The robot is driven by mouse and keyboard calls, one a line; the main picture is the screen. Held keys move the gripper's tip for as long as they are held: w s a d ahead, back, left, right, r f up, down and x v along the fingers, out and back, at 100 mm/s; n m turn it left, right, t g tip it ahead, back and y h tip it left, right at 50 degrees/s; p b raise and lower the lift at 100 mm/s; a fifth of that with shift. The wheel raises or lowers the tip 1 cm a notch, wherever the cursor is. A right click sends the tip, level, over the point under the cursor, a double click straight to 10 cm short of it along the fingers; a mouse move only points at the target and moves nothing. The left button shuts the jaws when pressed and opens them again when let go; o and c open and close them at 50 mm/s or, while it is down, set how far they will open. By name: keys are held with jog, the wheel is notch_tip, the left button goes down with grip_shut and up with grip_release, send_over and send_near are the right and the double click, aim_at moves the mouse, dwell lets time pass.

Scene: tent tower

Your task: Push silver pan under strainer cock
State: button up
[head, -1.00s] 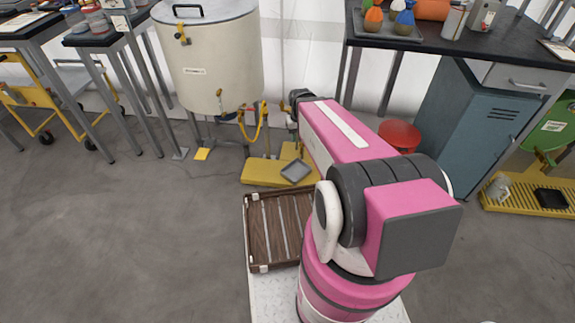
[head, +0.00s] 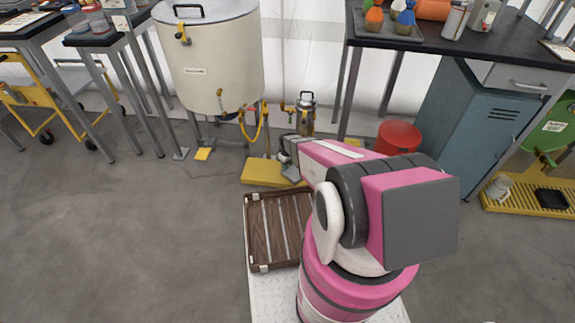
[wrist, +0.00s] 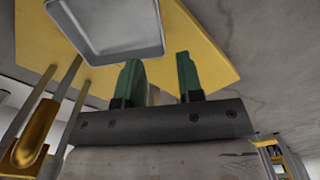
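The silver pan (wrist: 107,28), a shallow square tray, lies on the yellow base (wrist: 195,40) in the wrist view. In the head view my arm hides most or all of it. My gripper (wrist: 160,66) is open and empty, its two green fingers apart. The left finger's tip is close to the pan's near edge; I cannot tell whether they touch. In the head view my gripper is low over the yellow base (head: 268,174). The strainer (head: 306,108), a small metal canister with a dark top, stands behind it. A brass fitting (head: 289,107) shows at its left side.
A large cream tank (head: 212,60) with yellow hoses stands at the back left. A wooden slatted crate (head: 257,222) sits in front of me. A red round container (head: 398,137) and a blue cabinet (head: 470,115) are to the right. The floor at left is clear.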

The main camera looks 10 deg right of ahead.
aim_at(287, 177)
notch_tip(287, 177, down, 11)
jog(key=shift+r, duration=0.1)
dwell(0.7)
grip_shut()
